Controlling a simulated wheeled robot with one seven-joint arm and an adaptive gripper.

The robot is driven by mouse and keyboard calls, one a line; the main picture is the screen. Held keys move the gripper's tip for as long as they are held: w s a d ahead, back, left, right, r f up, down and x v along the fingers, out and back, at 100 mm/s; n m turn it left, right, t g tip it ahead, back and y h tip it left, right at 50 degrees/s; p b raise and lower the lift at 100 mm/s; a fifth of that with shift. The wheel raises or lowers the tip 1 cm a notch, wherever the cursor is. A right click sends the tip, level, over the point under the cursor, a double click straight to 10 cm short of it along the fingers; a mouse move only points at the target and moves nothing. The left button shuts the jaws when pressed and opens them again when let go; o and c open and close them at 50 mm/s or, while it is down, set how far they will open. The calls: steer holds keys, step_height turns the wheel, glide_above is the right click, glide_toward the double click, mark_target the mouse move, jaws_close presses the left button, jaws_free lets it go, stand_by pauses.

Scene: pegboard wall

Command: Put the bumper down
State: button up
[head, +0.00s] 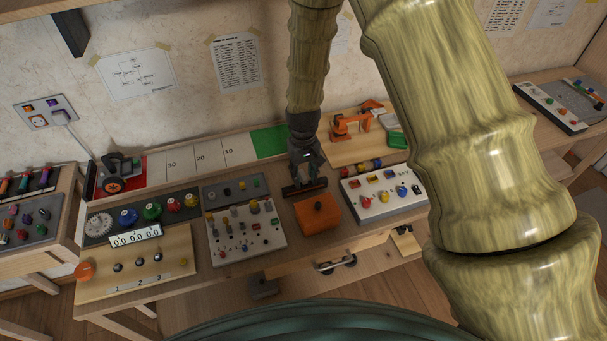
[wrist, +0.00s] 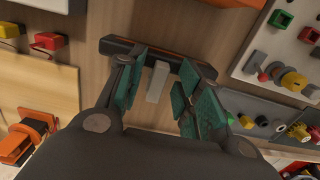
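The bumper is a dark bar (head: 305,188) at the table's middle, just in front of the green end of the numbered strip. In the wrist view the bar (wrist: 190,58) has a pale grey upright stem (wrist: 157,82). My gripper (head: 306,176) points down over it. In the wrist view its two green-padded fingers (wrist: 160,88) stand either side of the stem, with gaps visible on both sides, so it looks open. The bar seems to lie on the wood, but contact with the table is hard to tell.
An orange block (head: 318,218) sits close in front of the bar. A white panel (head: 385,205) with coloured parts is to the right, a grey peg panel (head: 243,238) to the left. An orange model arm (head: 350,125) stands behind right.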

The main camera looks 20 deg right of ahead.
mark_target(304, 176)
step_height(304, 176, up, 12)
steer(key=b, duration=0.2)
steer(key=shift+w+r+b, duration=0.15)
steer(key=shift+w+b, duration=0.05)
steer(key=shift+b, duration=0.2)
